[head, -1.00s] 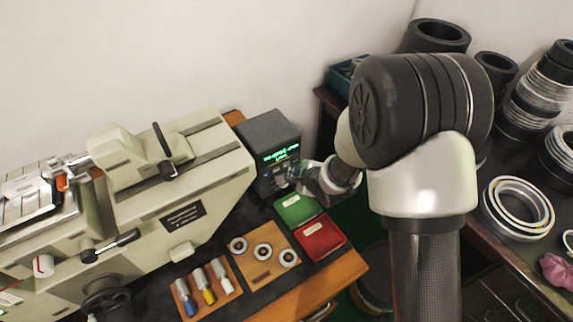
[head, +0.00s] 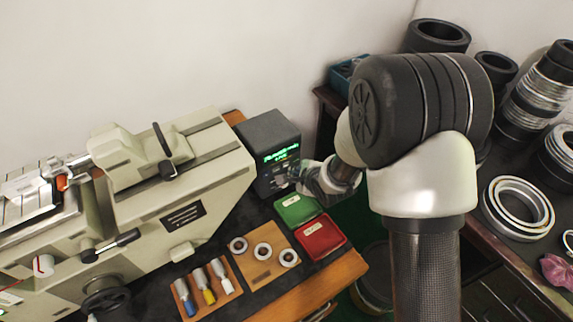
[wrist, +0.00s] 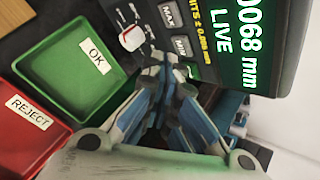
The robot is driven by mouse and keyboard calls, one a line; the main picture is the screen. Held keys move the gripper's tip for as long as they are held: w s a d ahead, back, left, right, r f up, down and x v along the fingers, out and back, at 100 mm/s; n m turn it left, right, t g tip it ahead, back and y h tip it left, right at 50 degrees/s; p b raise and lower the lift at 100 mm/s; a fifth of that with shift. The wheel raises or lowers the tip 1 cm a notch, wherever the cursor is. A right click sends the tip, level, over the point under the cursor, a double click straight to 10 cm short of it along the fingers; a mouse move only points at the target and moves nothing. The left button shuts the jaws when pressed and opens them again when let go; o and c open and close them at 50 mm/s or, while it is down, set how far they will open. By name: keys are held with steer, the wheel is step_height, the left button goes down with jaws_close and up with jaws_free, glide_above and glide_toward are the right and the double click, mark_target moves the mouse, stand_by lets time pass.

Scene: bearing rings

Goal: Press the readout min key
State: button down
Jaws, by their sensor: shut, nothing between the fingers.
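The readout is a dark box (head: 262,130) at the back of the bench, with a lit green display (head: 281,153). In the head view my gripper (head: 290,178) is at the readout's front, and the keys there are partly hidden.
A green OK tray (head: 296,210) and a red REJECT tray (head: 320,238) lie below the readout. A pale measuring machine (head: 195,165) stands left. Several rings lie on a wooden board (head: 262,274).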

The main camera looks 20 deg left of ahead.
steer(key=shift+a, duration=0.1)
steer(key=shift+w+a, duration=0.2)
steer(key=shift+w, duration=0.05)
steer(key=shift+w+a+p, duration=0.25)
steer(key=shift+p, duration=0.05)
stand_by(0.6)
steer(key=shift+s+d, duration=0.5)
steer(key=shift+d, duration=0.05)
stand_by(0.4)
steer(key=s+d, duration=0.1)
steer(key=d, duration=0.1)
steer(key=s+d, duration=0.1)
steer(key=s, duration=0.1)
steer(key=shift+s+d, duration=0.2)
steer(key=shift+d, duration=0.2)
stand_by(0.6)
